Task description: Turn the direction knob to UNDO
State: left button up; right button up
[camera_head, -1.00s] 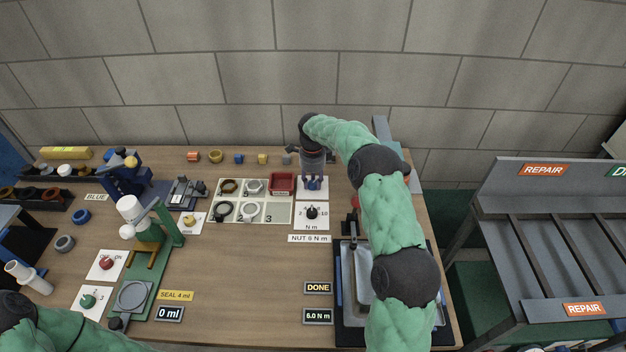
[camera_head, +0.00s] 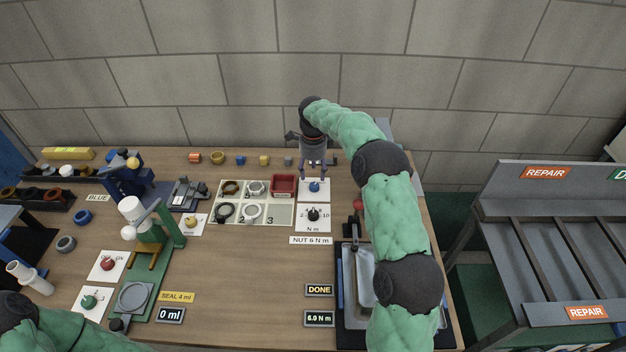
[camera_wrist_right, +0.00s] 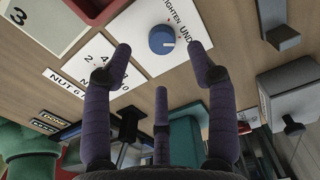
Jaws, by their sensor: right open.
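The direction knob (camera_head: 314,186) is a round blue knob on a white plate at the back right of the table. In the right wrist view the knob (camera_wrist_right: 162,39) carries a short white mark on its right edge, on the side of the word UNDO; TIGHTEN is printed beside it, partly cut off. My right gripper (camera_head: 316,166) is open and empty just above the knob, apart from it. In the right wrist view the spread purple fingers (camera_wrist_right: 160,62) hold nothing. My left gripper is out of view; only part of that arm shows at the lower left.
A torque dial (camera_head: 313,213) with a black knob sits in front of the direction plate. A red bin (camera_head: 283,184) stands left of it. A dark tray (camera_head: 341,300) lies at the right under my arm. The table's middle front is clear.

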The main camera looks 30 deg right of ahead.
aim_at(313, 185)
notch_tip(313, 185, up, 6)
jog(key=shift+a, duration=0.1)
dwell(0.7)
